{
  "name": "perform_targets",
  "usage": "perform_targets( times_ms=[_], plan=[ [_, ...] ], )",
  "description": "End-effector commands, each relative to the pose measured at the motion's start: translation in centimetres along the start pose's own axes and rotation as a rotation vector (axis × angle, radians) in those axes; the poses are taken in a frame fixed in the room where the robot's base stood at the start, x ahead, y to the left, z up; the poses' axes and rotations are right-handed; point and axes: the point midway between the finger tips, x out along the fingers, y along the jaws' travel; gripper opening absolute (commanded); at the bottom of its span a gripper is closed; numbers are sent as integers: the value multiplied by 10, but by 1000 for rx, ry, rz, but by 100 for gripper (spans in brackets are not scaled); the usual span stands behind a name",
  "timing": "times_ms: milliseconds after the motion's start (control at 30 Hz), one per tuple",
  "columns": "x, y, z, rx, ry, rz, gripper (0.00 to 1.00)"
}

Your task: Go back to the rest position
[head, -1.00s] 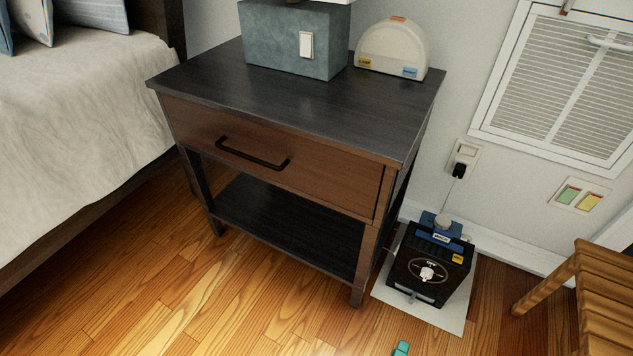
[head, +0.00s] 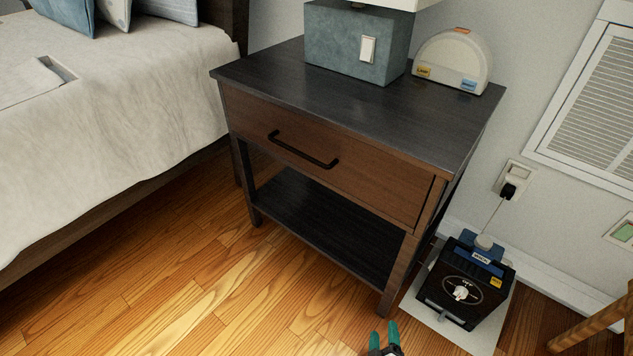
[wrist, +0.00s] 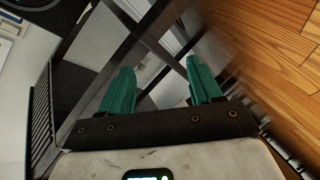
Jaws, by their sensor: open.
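My gripper (head: 384,338) shows at the bottom edge of the head view, with two green fingers. It is over the wood floor in front of the nightstand's right front leg. In the wrist view my gripper (wrist: 160,90) has its green fingers spread apart with nothing between them. Dark frame bars of the nightstand (wrist: 155,40) show beyond the fingers. The rest of my arm is out of the head view.
The dark-topped nightstand (head: 330,180) has a shut drawer and an open lower shelf. A black box with a dial (head: 460,288) stands on a pale mat to its right, its cord plugged into the wall outlet (head: 511,180). A bed (head: 110,110) is left. Bare floor (head: 200,290) lies in front.

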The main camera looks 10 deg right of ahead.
Motion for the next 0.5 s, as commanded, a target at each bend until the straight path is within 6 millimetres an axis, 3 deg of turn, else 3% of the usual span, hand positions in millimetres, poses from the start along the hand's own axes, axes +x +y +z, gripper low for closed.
perform_targets(
  times_ms=[100,233,500],
  plan=[
    [12,-4,-29,125,93,-157,64],
    [13,-8,-57,224,150,-344,64],
    [-20,7,-89,329,90,-697,64]
  ],
)
